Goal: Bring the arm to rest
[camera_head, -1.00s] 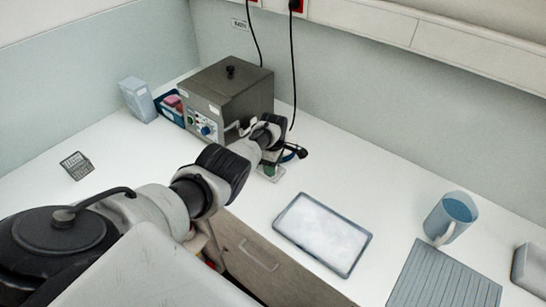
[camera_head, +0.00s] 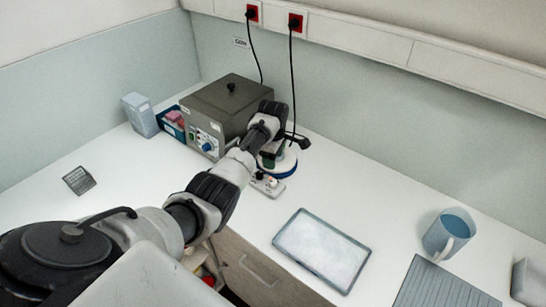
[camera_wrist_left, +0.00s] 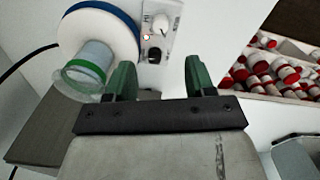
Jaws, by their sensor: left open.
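My left arm (camera_head: 210,195) comes in from the lower left and reaches over the counter. Its gripper (camera_wrist_left: 160,80) is open, with two green fingers apart and nothing between them in the left wrist view. In the head view the wrist hides most of the gripper. A round device with a white top and blue rim (camera_wrist_left: 122,22) is beside the fingers in the left wrist view. A clear cup with a green band (camera_wrist_left: 88,65) stands against it, close to the left finger; I cannot tell if they touch. My right gripper is out of view.
A grey metal box (camera_head: 228,105) stands behind my wrist. A blue bin (camera_head: 172,125), a pale container (camera_head: 140,115), a small rack (camera_head: 78,180), a tray (camera_head: 322,248), a blue mug (camera_head: 448,234) and a ribbed mat (camera_head: 440,290) are on the counter. An open drawer holds red-capped bottles (camera_wrist_left: 275,72).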

